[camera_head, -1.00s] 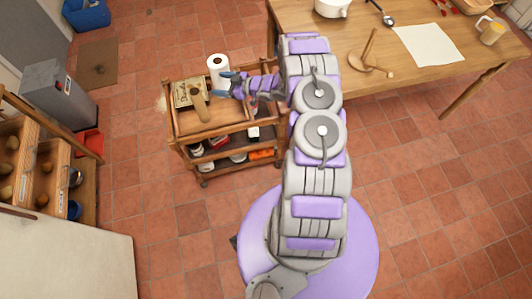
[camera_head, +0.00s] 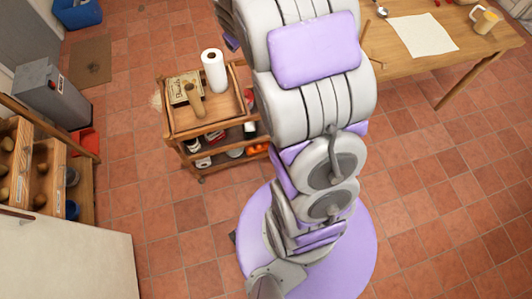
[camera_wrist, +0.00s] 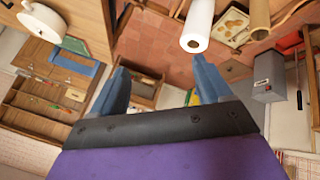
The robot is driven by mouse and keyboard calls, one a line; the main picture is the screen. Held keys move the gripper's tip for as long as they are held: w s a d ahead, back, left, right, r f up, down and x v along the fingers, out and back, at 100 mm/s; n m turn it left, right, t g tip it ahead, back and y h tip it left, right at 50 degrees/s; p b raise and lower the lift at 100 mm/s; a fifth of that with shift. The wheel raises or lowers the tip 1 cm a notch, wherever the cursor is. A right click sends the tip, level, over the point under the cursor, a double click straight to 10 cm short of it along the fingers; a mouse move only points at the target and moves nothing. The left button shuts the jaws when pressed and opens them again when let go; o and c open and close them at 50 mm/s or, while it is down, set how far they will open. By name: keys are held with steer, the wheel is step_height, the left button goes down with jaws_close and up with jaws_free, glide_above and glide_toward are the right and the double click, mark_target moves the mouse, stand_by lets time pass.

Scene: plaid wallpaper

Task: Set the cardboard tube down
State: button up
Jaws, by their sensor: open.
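The brown cardboard tube (camera_head: 196,103) stands upright on the cart's wooden top (camera_head: 222,112), just beside a flat printed box (camera_head: 183,86). In the wrist view the tube (camera_wrist: 259,16) shows at the upper right, partly cut off by the frame edge. My gripper (camera_wrist: 157,66) is open, with its two blue fingers wide apart and nothing between them. It is clear of the tube. In the head view my arm hides the gripper.
A white paper roll (camera_head: 214,71) stands on the cart behind the tube. The cart's lower shelf (camera_head: 215,163) holds several items. A wooden table (camera_head: 470,62) is at the upper right, a grey bin (camera_head: 57,94) at the left. Tiled floor around the cart is free.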

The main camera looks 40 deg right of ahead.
steer(key=s+a+r+m+g+y, duration=0.1)
steer(key=s+a, duration=0.5)
steer(key=s, duration=0.7)
steer(key=s+a+r+g+y, duration=0.1)
steer(key=s+a+r+g, duration=0.3)
steer(key=s, duration=0.9)
steer(key=s+a+r+m+g+y, duration=0.1)
steer(key=s+a+r+g, duration=0.2)
steer(key=s+a, duration=0.5)
steer(key=s, duration=0.5)
steer(key=shift+a+m, duration=0.15)
steer(key=shift+m, duration=0.15)
